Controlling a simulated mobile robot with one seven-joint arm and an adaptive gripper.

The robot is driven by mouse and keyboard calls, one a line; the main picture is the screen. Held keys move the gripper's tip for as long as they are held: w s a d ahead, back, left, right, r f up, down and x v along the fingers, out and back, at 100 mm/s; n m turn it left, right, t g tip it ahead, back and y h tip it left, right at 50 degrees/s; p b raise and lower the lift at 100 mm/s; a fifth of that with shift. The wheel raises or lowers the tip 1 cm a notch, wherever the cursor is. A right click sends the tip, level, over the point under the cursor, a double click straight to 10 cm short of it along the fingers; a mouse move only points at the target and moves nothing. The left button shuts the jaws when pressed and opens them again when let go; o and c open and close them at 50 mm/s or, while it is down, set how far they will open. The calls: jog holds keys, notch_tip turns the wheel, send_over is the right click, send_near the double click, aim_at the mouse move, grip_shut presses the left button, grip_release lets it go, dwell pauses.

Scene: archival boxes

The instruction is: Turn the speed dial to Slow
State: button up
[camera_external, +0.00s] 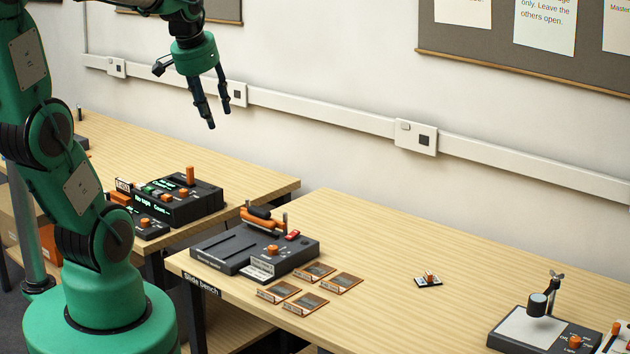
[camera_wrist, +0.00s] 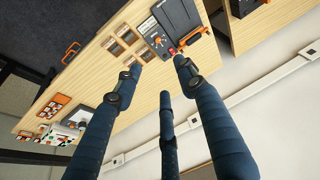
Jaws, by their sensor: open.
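No dial marked Slow can be read at this size, so I cannot tell which knob is the speed dial. A dark tape unit (camera_external: 178,204) with lit green text, several orange knobs and an upright orange handle sits on the left table. A dark slide-bench unit (camera_external: 240,247) on the nearer table has an orange knob (camera_external: 272,250) and a red switch; the unit also shows in the wrist view (camera_wrist: 178,14). My gripper (camera_external: 218,118) is open and empty, high above the tables near the wall. Its fingers also show in the wrist view (camera_wrist: 158,72).
Several framed slides (camera_external: 312,303) lie before the slide-bench unit. A small item with an orange knob (camera_external: 429,280) lies mid-table. A lamp stand unit (camera_external: 540,328) with an orange knob stands at right. A gap separates the tables. The nearer table's back is clear.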

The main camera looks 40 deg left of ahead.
jog(key=w+a+f+n+g, duration=0.1)
jog(key=w+a+f, duration=0.3)
jog(key=w+a, duration=0.45)
jog(key=n+g+h, duration=0.1)
jog(key=n+g, duration=0.2)
send_over(145, 220)
notch_tip(145, 220, down, 25)
jog(key=shift+s+a+f, duration=0.15)
jog(key=shift+f, duration=0.1)
notch_tip(145, 220, down, 14)
jog(key=b, duration=0.2)
jog(key=shift+b, duration=0.4)
jog(key=shift+r, duration=0.2)
grip_shut()
